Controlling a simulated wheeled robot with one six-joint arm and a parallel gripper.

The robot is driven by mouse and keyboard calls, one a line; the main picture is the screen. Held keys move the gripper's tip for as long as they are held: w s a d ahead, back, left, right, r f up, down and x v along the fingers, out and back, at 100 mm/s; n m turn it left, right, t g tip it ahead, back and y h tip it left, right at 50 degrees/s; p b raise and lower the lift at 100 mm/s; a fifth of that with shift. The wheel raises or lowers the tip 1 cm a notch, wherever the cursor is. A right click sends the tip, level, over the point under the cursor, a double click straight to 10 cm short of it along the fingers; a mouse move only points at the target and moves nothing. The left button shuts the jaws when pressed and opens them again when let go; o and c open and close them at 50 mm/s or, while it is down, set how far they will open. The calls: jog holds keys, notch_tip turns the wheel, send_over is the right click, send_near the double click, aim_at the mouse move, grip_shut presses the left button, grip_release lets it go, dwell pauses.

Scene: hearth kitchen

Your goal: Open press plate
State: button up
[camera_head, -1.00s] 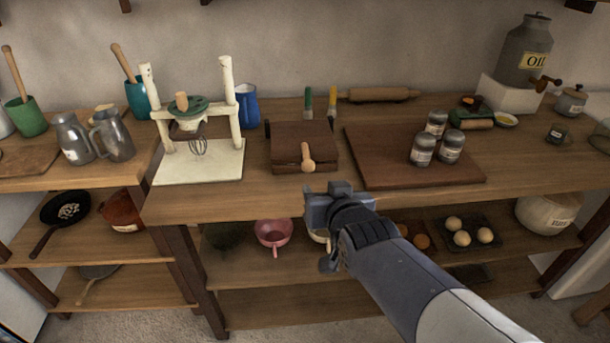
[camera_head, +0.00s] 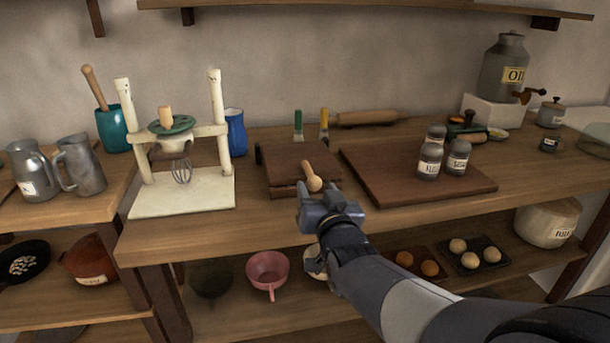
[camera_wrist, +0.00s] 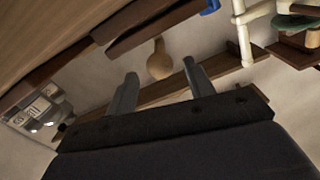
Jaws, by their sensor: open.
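The press (camera_head: 300,158) is a low, dark brown wooden box on the counter, with its upper plate lying flat and shut. A pale wooden knob handle (camera_head: 312,180) sticks out from its front edge. My gripper (camera_head: 318,198) is just in front of and below this handle, at the counter's front edge. In the wrist view, the open fingers (camera_wrist: 160,70) point toward the handle (camera_wrist: 158,58), which lines up with the gap between them. The gripper is empty. I cannot tell exactly how far the fingertips are from the handle.
A dark board (camera_head: 400,188) with several jars (camera_head: 430,160) lies right of the press. A pink bowl (camera_head: 268,270) sits on the lower shelf.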

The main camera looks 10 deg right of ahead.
aim_at(311, 172)
jog(key=w, duration=0.7)
jog(key=shift+c, duration=0.5)
grip_shut()
